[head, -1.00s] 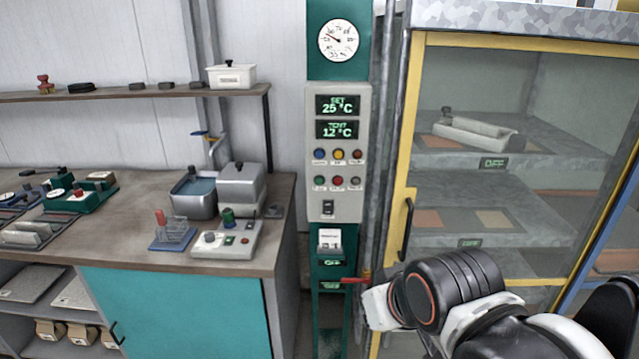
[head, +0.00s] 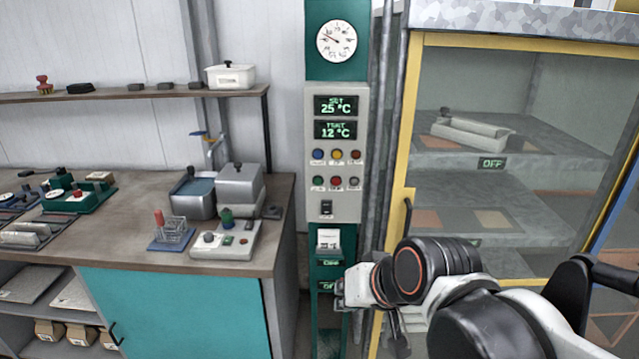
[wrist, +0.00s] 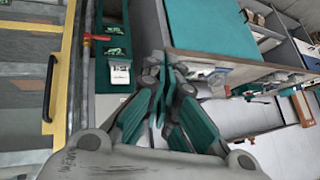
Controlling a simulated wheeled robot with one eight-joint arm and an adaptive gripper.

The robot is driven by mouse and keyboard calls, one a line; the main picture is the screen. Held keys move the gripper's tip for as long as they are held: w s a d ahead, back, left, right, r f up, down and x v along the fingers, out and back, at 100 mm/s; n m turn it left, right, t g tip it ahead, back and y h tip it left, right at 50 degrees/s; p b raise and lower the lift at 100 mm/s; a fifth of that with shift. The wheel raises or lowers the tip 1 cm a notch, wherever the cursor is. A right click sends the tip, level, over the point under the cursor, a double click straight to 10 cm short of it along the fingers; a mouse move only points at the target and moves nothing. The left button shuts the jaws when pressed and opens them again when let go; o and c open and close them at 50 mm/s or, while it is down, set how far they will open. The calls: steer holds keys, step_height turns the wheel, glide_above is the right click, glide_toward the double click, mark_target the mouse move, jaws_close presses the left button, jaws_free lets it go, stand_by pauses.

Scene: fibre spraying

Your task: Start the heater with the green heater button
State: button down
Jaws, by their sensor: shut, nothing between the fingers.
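The grey control panel (head: 346,208) stands upright on a green column in the head view. Its lower button row has a green button (head: 318,181) at the left, with red and grey ones beside it; the tiny labels are unreadable. The display above reads SET 25 °C and 12 °C below it. My gripper shows in the wrist view (wrist: 168,72) with its fingers together and empty. In the head view my wrist is below and right of the panel, apart from the buttons; my fingers are mostly hidden there.
A glass-doored cabinet with a yellow frame (head: 520,41) and a black handle (head: 407,218) stands at the right; a sign inside reads OFF. A workbench (head: 120,225) with small equipment is at the left. In the wrist view, a red valve handle (wrist: 97,38) is beside the column.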

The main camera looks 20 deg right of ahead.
mark_target(318, 181)
steer(key=w+r+m+t+y, duration=0.1)
steer(key=w+m+t+y, duration=0.2)
steer(key=w+m, duration=0.6)
steer(key=w+d+r+m+t+y+p, duration=0.1)
steer(key=w+r+m+t+y, duration=0.1)
steer(key=w+m, duration=0.7)
steer(key=shift+w+r+t+y, duration=0.4)
steer(key=shift+w+t, duration=0.9)
steer(key=shift+w, duration=1.85)
steer(key=shift+w+d, duration=0.1)
steer(key=shift+w+d+f+p, duration=0.1)
steer(key=shift+w+d, duration=0.35)
steer(key=shift+w, duration=0.9)
steer(key=shift+w+d+r+p, duration=0.1)
steer(key=shift+w+d, duration=0.3)
steer(key=shift+w, duration=0.95)
steer(key=shift+w+d+f+p, duration=0.1)
steer(key=shift+w+d, duration=0.35)
steer(key=shift+w, duration=0.9)
steer(key=shift+w, duration=0.15)
steer(key=shift+w+d, duration=0.15)
steer(key=shift+w, duration=0.1)
